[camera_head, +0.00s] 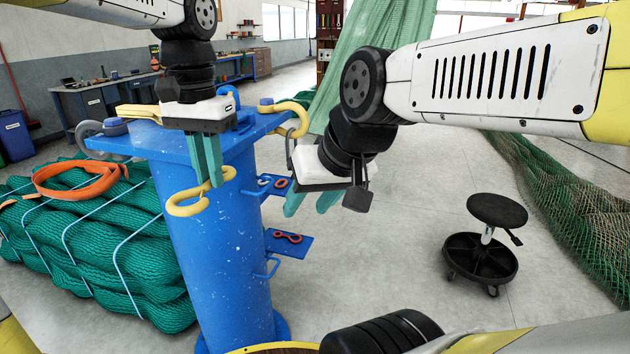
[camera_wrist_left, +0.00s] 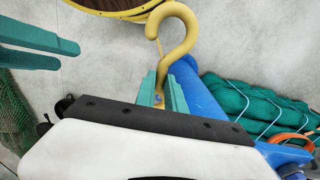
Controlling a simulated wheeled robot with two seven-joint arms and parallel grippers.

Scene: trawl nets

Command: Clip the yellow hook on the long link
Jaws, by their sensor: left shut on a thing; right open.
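My left gripper (camera_head: 208,180) is shut on a yellow hook (camera_head: 186,205), held in front of the blue post (camera_head: 222,262). In the left wrist view the hook (camera_wrist_left: 186,40) curves out beyond the teal fingers (camera_wrist_left: 165,92). My right gripper (camera_head: 311,202) is open and empty, right of the post; its teal fingers (camera_wrist_left: 38,48) also show in the left wrist view. Another yellow hook (camera_head: 303,118) sits at the right of the post's top plate, and a grey ring (camera_head: 88,128) at its left. I cannot tell which piece is the long link.
Small blue shelves on the post's right carry red figure-eight links (camera_head: 288,237). Bundled green netting (camera_head: 95,255) with an orange strap (camera_head: 75,185) lies left. A black stool (camera_head: 497,210) stands right, near draped netting (camera_head: 575,200). The floor between post and stool is clear.

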